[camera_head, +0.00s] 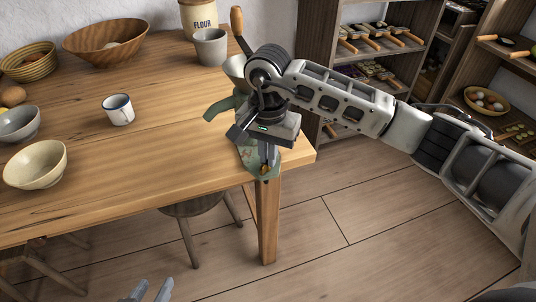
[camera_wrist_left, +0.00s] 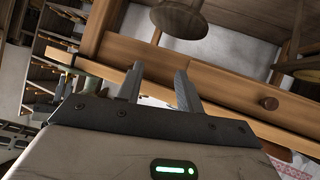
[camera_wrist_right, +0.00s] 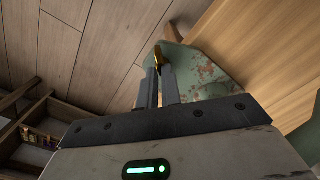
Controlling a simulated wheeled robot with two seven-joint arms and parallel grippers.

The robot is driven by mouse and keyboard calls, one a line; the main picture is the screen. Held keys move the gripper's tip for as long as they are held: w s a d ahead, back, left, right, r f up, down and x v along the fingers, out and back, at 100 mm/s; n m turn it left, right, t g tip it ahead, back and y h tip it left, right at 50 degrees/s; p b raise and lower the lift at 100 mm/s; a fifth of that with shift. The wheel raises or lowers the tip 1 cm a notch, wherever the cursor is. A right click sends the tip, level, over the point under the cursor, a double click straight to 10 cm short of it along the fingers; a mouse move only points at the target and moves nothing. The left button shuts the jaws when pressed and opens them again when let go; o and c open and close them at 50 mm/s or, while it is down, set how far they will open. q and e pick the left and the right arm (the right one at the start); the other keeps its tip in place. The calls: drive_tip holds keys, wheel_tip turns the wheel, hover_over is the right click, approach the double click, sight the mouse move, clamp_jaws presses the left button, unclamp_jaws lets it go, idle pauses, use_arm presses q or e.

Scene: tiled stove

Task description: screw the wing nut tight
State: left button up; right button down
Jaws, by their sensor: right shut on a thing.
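A green, worn clamp-on grinder (camera_head: 222,106) stands at the table's right corner, with a wooden-handled crank sticking up. Its lower clamp part (camera_wrist_right: 205,73) shows in the right wrist view. The brass wing nut (camera_head: 264,169) is at the clamp's lower end; in the right wrist view the brass piece (camera_wrist_right: 158,56) shows just at my fingertips. My right gripper (camera_head: 267,160) points down there and is shut on the wing nut, whose wings are mostly hidden between the fingers. My left gripper (camera_head: 152,290) is open and empty at the bottom edge, in front of the table; it also shows in its wrist view (camera_wrist_left: 156,80).
The wooden table (camera_head: 90,190) carries bowls, an enamel mug (camera_head: 118,109), a grey cup (camera_head: 210,47) and a flour jar (camera_head: 197,16). A stool (camera_head: 192,208) stands under it. Shelves (camera_head: 375,45) stand behind my right arm. The floor on the right is clear.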

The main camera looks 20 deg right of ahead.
drive_tip(key=shift+f+m+b, duration=0.1)
drive_tip(key=shift+m+b, duration=0.2)
drive_tip(key=shift+m, duration=0.6)
drive_tip(key=m+b, duration=0.1)
drive_tip(key=m, duration=0.1)
drive_tip(key=shift+m, duration=0.4)
drive_tip(key=m, duration=0.2)
drive_tip(key=shift+a+m+b, duration=0.1)
drive_tip(key=shift+m+b, duration=0.2)
drive_tip(key=shift+m, duration=0.1)
drive_tip(key=shift+s+m, duration=0.1)
drive_tip(key=shift+m, duration=0.8)
drive_tip(key=m+b, duration=0.1)
drive_tip(key=m, duration=0.1)
drive_tip(key=shift+a+m, duration=0.1)
drive_tip(key=shift+m, duration=0.2)
drive_tip(key=m, duration=0.2)
drive_tip(key=shift+m, duration=0.3)
use_arm(q)
drive_tip(key=shift+s+d+f+b, duration=0.15)
drive_tip(key=shift+f+b, duration=0.2)
drive_tip(key=shift+f, duration=0.5)
use_arm(e)
drive_tip(key=shift+a+m, duration=0.1)
drive_tip(key=shift+m, duration=1.5)
use_arm(q)
drive_tip(key=shift+t, duration=0.3)
